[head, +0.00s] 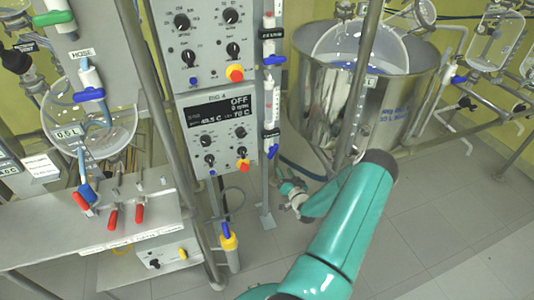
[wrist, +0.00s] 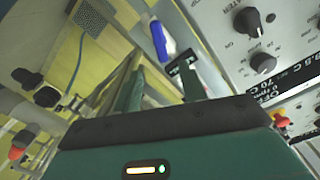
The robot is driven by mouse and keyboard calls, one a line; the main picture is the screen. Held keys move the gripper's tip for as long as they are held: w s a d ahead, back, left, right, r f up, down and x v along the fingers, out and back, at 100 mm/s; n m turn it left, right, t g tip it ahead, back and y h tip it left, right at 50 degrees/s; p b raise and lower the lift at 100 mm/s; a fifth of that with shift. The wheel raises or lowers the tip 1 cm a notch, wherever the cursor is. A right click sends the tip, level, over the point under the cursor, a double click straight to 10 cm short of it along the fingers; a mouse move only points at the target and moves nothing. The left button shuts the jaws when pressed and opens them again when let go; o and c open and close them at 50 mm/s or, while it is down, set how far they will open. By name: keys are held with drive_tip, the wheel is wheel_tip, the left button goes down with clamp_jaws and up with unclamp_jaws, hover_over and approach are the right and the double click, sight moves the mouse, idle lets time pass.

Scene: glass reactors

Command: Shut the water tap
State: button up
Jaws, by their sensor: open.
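My gripper (head: 284,188) is low beside the column, below the lower valve, partly hidden by my teal arm. In the wrist view, my gripper (wrist: 160,78) is open, its two fingers apart with nothing held between them. A blue handle on a white fitting (wrist: 160,40) is beyond the fingertips, apart from them.
Control panels (head: 214,128) stand left of the column. A steel vessel (head: 350,100) stands at the back right behind a metal pole. A bench with red-handled valves (head: 112,216) is at left. The tiled floor (head: 430,225) at right is mostly clear.

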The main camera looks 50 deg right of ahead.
sight(274, 153)
drive_tip(key=x, duration=1.3)
drive_tip(key=shift+w+d, duration=0.15)
drive_tip(key=shift+w, duration=0.1)
drive_tip(key=c, duration=0.8)
